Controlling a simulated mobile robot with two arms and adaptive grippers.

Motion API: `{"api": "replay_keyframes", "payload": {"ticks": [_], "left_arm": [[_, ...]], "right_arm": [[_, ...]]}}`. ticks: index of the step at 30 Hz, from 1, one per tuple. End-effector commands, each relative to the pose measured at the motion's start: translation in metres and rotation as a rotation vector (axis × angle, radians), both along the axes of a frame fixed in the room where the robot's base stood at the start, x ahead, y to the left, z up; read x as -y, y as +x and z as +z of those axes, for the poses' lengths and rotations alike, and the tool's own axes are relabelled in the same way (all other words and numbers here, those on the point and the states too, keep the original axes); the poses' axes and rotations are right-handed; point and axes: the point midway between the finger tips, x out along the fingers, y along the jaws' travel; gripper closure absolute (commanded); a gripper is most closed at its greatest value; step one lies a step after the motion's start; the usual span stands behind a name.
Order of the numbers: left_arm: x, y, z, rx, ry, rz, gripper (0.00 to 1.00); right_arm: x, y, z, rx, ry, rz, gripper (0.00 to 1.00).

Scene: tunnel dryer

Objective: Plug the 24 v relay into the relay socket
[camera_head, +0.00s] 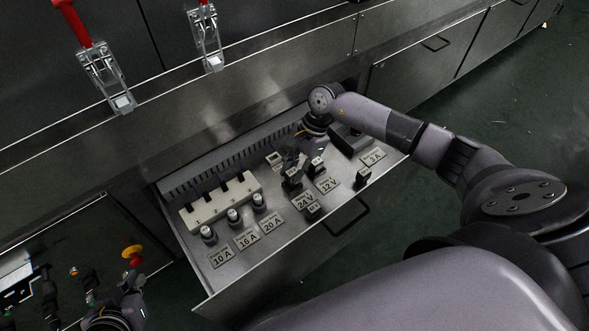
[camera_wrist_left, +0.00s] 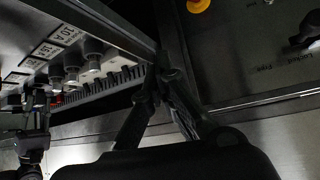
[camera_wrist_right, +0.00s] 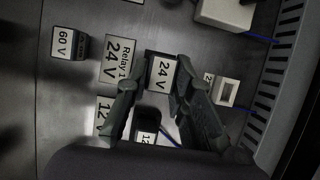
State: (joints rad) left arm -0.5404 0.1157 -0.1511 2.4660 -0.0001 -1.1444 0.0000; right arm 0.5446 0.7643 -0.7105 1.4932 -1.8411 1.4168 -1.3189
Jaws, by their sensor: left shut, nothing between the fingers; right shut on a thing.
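The 24 V relay (camera_wrist_right: 162,72) is a dark block with a white top marked "24 V". My right gripper (camera_wrist_right: 155,86) is shut on it, as the right wrist view shows. In the head view the relay (camera_head: 291,183) is over the open drawer, behind the "24 V" plate (camera_head: 305,202). The relay socket (camera_wrist_right: 228,92), a pale block with a rectangular opening, is apart from the relay, to its right in the right wrist view; it also shows in the head view (camera_head: 274,159). I cannot tell the relay's height. My left gripper (camera_wrist_left: 162,76) is shut and empty, outside the drawer.
A 60 V relay (camera_wrist_right: 70,44) and a 12 V relay (camera_wrist_right: 146,129) stand near the held relay. A white fuse block (camera_head: 220,201) and several fuses (camera_head: 233,217) are to the left. A slotted wire duct (camera_head: 215,170) runs along the drawer's back.

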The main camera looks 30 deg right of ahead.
Motion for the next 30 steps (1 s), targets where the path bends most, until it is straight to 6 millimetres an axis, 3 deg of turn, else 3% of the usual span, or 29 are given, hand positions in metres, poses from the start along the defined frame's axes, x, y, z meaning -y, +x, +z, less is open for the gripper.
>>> {"api": "replay_keyframes", "payload": {"ticks": [16,30], "left_arm": [[0.004,0.015,0.011,0.08,-0.015,-0.006,1.0],[0.005,0.016,0.011,0.09,-0.018,-0.007,1.0]], "right_arm": [[0.0,0.0,0.0,0.001,0.0,0.0,1.0],[0.0,0.0,-0.001,0.001,0.0,0.0,1.0]]}}
